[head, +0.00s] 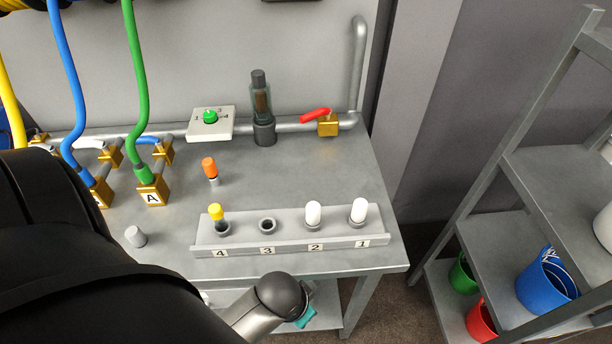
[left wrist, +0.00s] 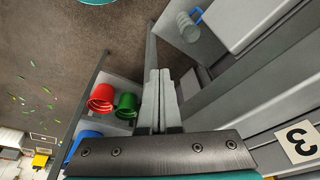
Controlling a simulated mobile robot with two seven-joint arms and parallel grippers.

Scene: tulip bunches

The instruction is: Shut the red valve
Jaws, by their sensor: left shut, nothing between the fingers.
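The red valve handle (head: 315,115) sits on a brass valve body (head: 327,126) on the grey pipe at the back right of the table. The handle points left from the body, roughly along the horizontal pipe. My left arm comes in from the left, its wrist low in front of the table edge, well apart from the valve. My left gripper's fingers (left wrist: 159,76) are shut together and empty in the left wrist view; the fingers cannot be made out in the head view. The valve is not in the left wrist view. My right gripper is not in view.
A grey rack (head: 293,251) with numbered sockets runs along the table's front. An orange-capped piece (head: 209,168), a glass cylinder (head: 261,103) and a green-knobbed box (head: 210,122) stand behind. Hoses are at left. A shelf with buckets (head: 545,280) stands right. The table before the valve is clear.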

